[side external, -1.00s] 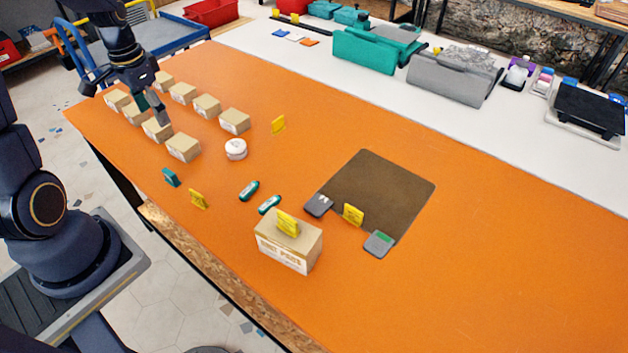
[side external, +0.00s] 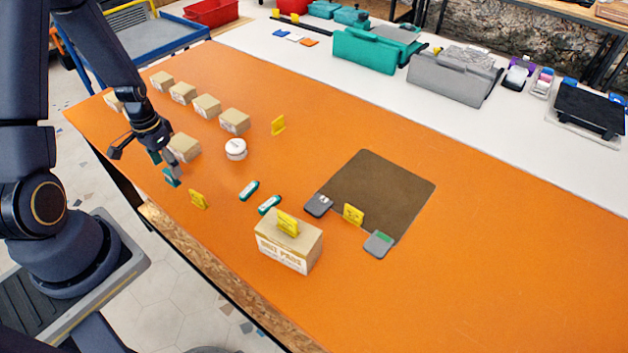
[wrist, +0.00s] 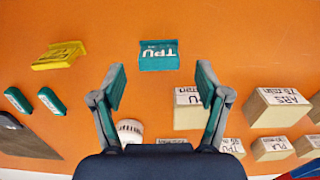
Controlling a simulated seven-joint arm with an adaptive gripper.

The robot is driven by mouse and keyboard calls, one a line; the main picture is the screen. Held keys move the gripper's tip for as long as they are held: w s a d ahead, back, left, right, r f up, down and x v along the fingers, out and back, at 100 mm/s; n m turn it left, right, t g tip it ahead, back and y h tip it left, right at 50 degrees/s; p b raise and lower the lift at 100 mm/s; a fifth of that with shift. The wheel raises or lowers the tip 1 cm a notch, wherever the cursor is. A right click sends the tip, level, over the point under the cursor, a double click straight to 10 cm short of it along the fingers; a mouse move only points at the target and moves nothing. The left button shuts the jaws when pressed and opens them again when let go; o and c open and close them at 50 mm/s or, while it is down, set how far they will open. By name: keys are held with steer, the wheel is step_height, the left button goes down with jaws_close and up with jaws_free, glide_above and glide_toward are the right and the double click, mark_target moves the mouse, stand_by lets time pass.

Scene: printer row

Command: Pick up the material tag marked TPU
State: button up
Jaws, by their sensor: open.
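The teal tag marked TPU (wrist: 160,57) stands on the orange table top in the wrist view, its lettering upside down there. In the side view the teal tag (side external: 171,179) is near the table's front left edge. My gripper (wrist: 162,84) is open and empty. The tag shows beyond the fingertips, roughly centred between them, and is not held. In the side view my gripper (side external: 165,163) is tilted down, just above and behind the tag. How far the fingertips are from it is hard to tell.
A yellow tag (side external: 198,199) stands just right of the teal tag. A carton (side external: 185,147) and a white round item (side external: 236,149) are close behind. Two teal-and-white items (side external: 249,190) lie to the right. A large carton (side external: 288,245) stands farther right. The right tabletop is clear.

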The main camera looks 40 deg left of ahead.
steer(key=shift+f, duration=1.5)
steer(key=c, duration=0.9)
